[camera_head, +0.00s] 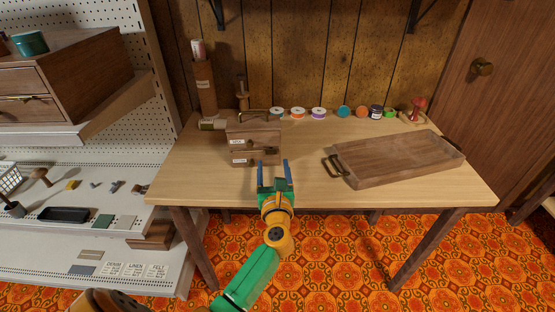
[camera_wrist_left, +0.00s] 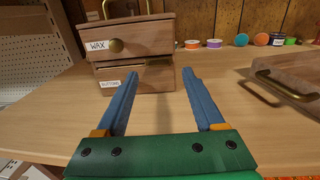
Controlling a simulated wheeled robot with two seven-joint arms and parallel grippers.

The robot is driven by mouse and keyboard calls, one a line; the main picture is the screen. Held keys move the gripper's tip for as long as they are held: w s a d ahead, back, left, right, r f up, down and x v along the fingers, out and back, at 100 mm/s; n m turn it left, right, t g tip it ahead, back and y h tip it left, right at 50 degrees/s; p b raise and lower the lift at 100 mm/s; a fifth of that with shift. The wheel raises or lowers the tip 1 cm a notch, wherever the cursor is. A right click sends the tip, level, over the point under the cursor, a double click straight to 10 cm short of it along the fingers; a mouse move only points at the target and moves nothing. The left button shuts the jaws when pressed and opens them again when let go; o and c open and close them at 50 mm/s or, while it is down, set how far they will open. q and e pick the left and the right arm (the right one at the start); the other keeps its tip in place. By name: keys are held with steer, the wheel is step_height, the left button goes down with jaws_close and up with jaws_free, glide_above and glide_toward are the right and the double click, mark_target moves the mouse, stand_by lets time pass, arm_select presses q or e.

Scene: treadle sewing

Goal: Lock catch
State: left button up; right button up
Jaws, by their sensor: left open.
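A small wooden two-drawer box (camera_head: 262,134) with a carrying handle on top stands on the table. My right gripper is not in view.
A wooden tray (camera_head: 395,160) with metal handles lies to the right on the table (camera_head: 310,190). Several spools and small jars line the back edge. A tall wooden cylinder (camera_head: 206,90) stands behind the box at left. The table between box and tray is clear.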

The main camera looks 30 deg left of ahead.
mark_target(271, 153)
arm_select(q)
steer(key=x, duration=0.4)
steer(key=shift+a, duration=0.15)
steer(key=shift+c, duration=0.4)
steer(key=shift+s, duration=0.1)
jaws_close()
